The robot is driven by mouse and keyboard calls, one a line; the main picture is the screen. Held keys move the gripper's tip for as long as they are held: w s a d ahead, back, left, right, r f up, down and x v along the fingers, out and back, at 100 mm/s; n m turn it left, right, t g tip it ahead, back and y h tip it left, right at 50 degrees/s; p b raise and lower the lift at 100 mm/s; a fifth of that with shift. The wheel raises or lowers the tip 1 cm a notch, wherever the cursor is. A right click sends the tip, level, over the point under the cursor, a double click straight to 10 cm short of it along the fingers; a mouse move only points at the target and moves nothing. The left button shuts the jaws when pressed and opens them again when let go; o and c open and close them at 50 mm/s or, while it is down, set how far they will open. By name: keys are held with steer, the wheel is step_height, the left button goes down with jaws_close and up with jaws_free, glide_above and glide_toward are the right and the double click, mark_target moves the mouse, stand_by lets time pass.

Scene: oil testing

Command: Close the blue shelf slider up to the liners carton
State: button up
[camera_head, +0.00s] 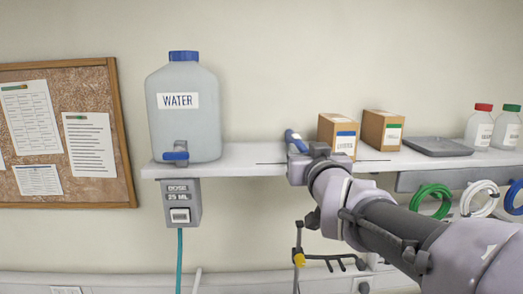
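A small blue slider (295,141) stands on the white wall shelf (245,158), left of two cartons. The nearer carton (327,130), with a blue-edged label, is the closest to the slider, with a short gap between them. Its label is too small to read surely. The second carton (373,126) has a green-edged label. My gripper (298,160) is at the shelf's front edge, just below the slider and left of the first carton's base. My arm hides its fingers, so I cannot see whether it touches the slider.
A water jug (183,122) with a tap stands at the shelf's left end, above a grey dosing box (181,203). A grey tray (436,146) and two capped bottles (478,127) are at right. Coiled hoses (433,201) hang below. The shelf between jug and slider is clear.

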jaws_close()
stand_by(1.2)
